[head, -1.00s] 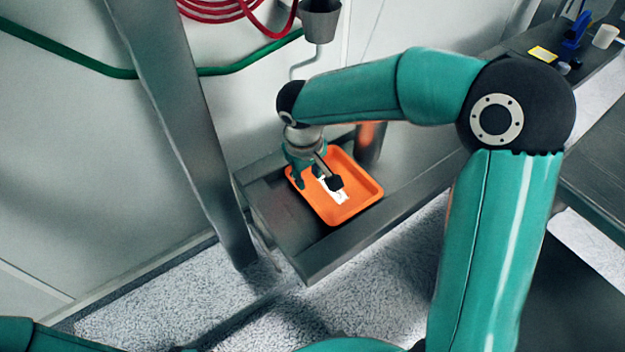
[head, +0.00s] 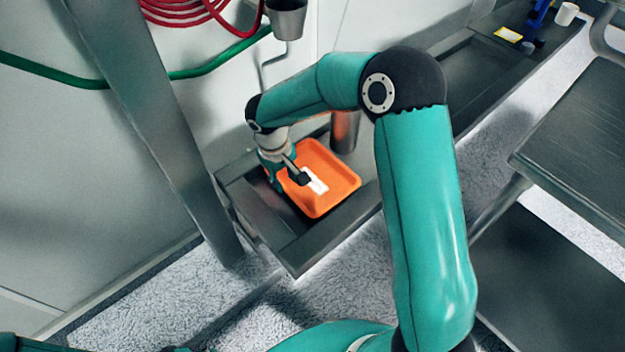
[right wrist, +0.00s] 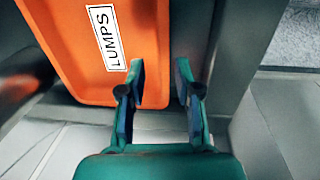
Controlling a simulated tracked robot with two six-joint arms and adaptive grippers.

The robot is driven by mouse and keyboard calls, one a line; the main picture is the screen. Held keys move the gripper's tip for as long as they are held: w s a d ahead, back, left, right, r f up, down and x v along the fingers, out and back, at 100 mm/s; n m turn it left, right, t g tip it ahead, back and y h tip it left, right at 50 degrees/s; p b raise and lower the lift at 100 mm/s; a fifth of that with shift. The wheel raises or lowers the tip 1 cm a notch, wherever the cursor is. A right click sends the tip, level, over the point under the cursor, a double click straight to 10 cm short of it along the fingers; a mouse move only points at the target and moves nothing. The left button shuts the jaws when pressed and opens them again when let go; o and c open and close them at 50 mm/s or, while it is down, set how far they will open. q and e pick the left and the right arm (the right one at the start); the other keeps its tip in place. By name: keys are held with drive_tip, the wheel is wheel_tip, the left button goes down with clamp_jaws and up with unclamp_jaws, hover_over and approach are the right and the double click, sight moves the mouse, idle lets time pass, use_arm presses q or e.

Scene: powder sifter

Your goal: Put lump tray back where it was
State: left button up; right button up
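The lump tray (head: 345,180) is a shallow orange tray with a white label. It lies on the grey metal bench (head: 300,256) by the wall. In the right wrist view the tray (right wrist: 80,60) fills the upper left, and its label reads "LUMPS". My right gripper (head: 290,182) is at the tray's left side in the head view. In the right wrist view the right gripper (right wrist: 160,80) is open, with one finger over the tray and the other beyond its edge. Contact with the rim cannot be told. My left gripper is out of view.
A metal cylinder (head: 344,132) stands just behind the tray. A grey cup-shaped vessel (head: 287,20) hangs on the wall above. A slanted metal post (head: 150,125) stands left of the bench. A metal table (head: 580,150) is at the right. A white cup (head: 566,14) stands far right.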

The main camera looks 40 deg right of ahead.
sight(288, 190)
drive_tip(key=shift+s+d+f, duration=0.1)
drive_tip(key=shift+d+f, duration=0.05)
drive_tip(key=shift+f, duration=1.3)
drive_tip(key=shift+s+d+f, duration=0.1)
drive_tip(key=shift+d+f, duration=0.05)
drive_tip(key=shift+f, duration=1.25)
drive_tip(key=shift+c, duration=0.3)
clamp_jaws()
